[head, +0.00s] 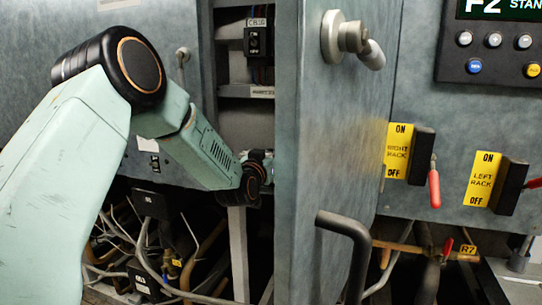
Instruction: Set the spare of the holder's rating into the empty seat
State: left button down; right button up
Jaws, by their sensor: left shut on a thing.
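My left arm comes in from the left and reaches into a narrow open cabinet bay (240,125). My left gripper (264,162) is at the bay's right side, close to the edge of the open grey door (335,190). It is small and partly hidden by the door edge and its own wrist. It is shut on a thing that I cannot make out. The spares, the holder's rating and the empty seat cannot be made out. My right gripper is not in view.
A black breaker (258,41) labelled CB10 sits high in the bay, above a small label strip (262,92). Yellow-plated rack switches (398,150) are at right. Cables and pipes crowd below.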

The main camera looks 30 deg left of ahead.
pick_arm(q)
jog(key=c, duration=1.1)
grip_release()
jog(key=v, duration=1.2)
jog(key=shift+f, duration=0.1)
